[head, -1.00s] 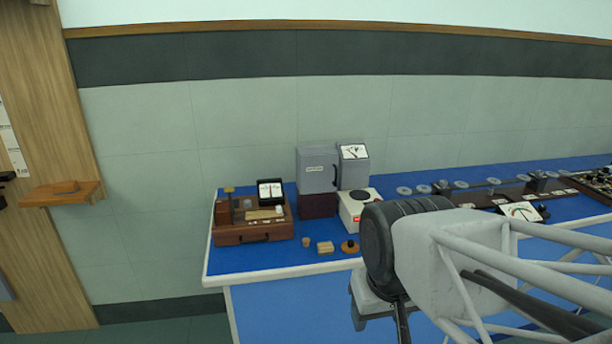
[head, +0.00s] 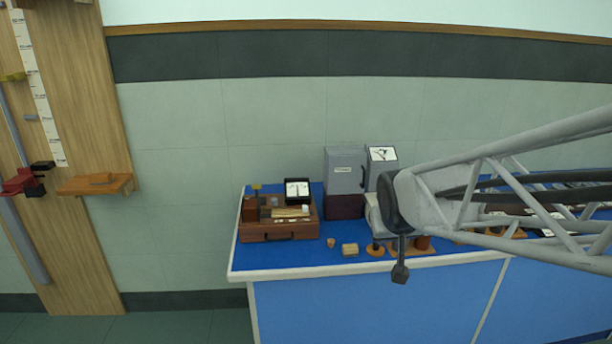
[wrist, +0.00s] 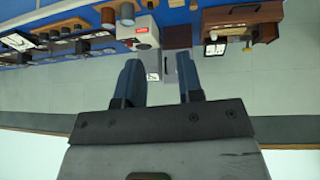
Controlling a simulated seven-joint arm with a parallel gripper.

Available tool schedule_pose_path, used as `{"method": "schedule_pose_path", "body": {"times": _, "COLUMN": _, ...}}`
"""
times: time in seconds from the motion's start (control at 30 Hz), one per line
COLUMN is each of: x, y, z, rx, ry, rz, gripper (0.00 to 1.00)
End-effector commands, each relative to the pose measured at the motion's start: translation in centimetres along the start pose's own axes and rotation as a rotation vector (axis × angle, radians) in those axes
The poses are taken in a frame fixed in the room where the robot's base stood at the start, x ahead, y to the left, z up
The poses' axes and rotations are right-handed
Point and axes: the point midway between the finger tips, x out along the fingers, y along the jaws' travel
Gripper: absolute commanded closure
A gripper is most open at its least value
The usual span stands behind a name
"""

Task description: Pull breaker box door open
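The grey breaker box (head: 345,168) stands upright on a dark red block near the back of the bench. Its front door looks shut, and a dark handle (head: 363,176) runs along the right side. In the wrist view the scene is upside down, and the grey box (wrist: 169,68) shows small between the fingers. My gripper (wrist: 158,82) is open, with two blue-grey fingers apart and nothing between them. It is well short of the box. In the head view my arm comes from the right, in front of the bench and right of the box; the fingers are not clear there.
A grey meter box (head: 383,155) stands just right of the breaker box. A wooden case (head: 280,229) with a dark meter (head: 298,191) stands to its left. Small wooden pieces (head: 350,249) lie along the front edge. A pale box with a red label (wrist: 141,30) is close by.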

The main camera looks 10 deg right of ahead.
Motion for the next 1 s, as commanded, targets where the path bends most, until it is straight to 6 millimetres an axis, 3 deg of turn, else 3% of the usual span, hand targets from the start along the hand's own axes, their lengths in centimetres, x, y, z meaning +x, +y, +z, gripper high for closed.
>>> {"method": "schedule_pose_path", "body": {"times": 0.5, "x": 9.8, "y": 2.3, "z": -12.0, "rx": -0.016, "ry": 0.323, "rz": -0.008, "gripper": 0.66}}
{"method": "schedule_pose_path", "body": {"times": 1.0, "x": 19.3, "y": 3.9, "z": -20.4, "rx": -0.042, "ry": 0.626, "rz": -0.096, "gripper": 0.66}}
